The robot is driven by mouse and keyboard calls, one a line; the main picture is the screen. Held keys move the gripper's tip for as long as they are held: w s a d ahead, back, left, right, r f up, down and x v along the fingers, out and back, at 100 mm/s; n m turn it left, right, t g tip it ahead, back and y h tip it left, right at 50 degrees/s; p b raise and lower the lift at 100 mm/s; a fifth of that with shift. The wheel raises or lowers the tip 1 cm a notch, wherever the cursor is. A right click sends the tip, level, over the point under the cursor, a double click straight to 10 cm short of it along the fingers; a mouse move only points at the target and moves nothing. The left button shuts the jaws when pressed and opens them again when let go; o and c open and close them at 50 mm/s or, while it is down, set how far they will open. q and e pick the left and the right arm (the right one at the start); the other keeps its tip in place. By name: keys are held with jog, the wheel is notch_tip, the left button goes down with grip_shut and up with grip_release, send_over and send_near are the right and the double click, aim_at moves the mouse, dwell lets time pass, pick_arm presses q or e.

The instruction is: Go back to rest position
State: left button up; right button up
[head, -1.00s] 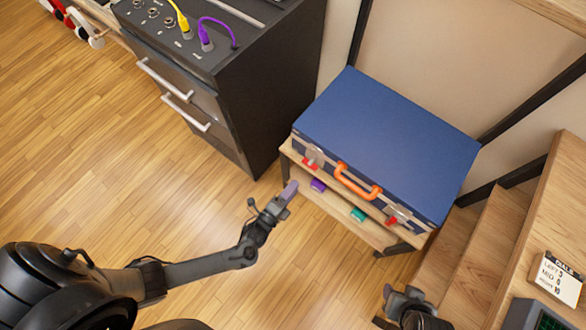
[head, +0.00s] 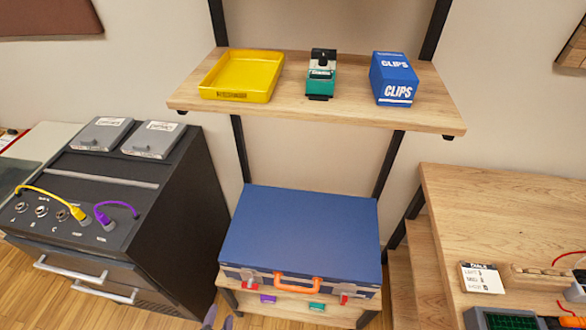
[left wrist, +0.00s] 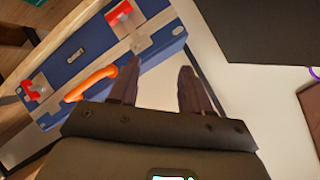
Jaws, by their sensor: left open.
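My left gripper (head: 219,318) shows only as its fingertips at the bottom edge of the head view, in front of the low shelf under the blue case. In the left wrist view its two dark fingers (left wrist: 161,66) are apart, with nothing between them. The blue case (head: 300,228) is closed and lies on the low shelf. Its orange handle (head: 297,282) faces me, with a red latch on each side. The case also shows in the left wrist view (left wrist: 75,72), beyond the fingers and to the left. My right gripper is out of view.
A black cabinet (head: 165,190) with yellow and purple cables stands left. An upper shelf (head: 350,112) holds a yellow tray (head: 205,85), a green-and-black device (head: 322,76) and a blue clips box (head: 393,80). A wooden desk (head: 500,215) with wooden steps is at right.

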pick_arm(q)
jog(key=s+a+r+n+g+p, duration=0.2)
jog(key=s+r+n+g, duration=0.6)
jog(key=s+r, duration=0.4)
notch_tip(320, 180, up, 36)
jog(key=m+g+p, duration=0.1)
jog(key=p, duration=3.5)
notch_tip(320, 180, down, 75)
jog(key=b, duration=7.4)
jog(key=shift+w+d, duration=0.15)
jog(key=shift+r, duration=0.1)
jog(key=shift+c, duration=0.2)
